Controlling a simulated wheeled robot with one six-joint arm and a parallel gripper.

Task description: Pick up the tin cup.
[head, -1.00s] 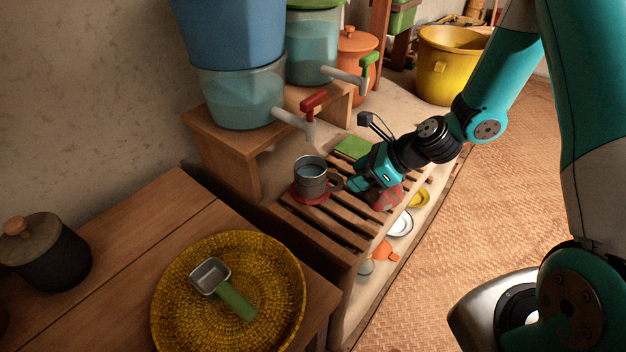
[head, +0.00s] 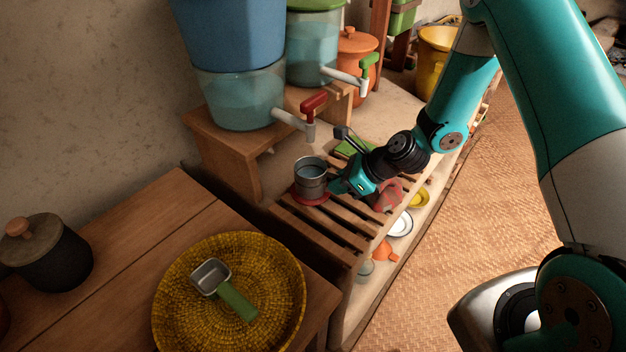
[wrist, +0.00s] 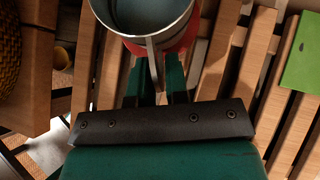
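The tin cup (head: 310,177) is grey metal and stands upright on a red round mat (head: 312,198) on the slatted rack, below the red-handled tap. It holds what looks like water. My gripper (head: 336,186) is at the cup's right side, low and roughly level, and hides the handle in the head view. In the wrist view the cup (wrist: 150,18) is at the top, and its handle (wrist: 155,60) points down between the two fingers of my gripper (wrist: 160,75). The fingers stand either side of the handle, with no clear sign of a squeeze.
The red tap (head: 312,105) of the blue water container overhangs just behind the cup. A green flat item (head: 350,148) and a red cloth (head: 389,194) lie on the rack. A woven tray (head: 282,300) with a green-handled scoop is at the front left.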

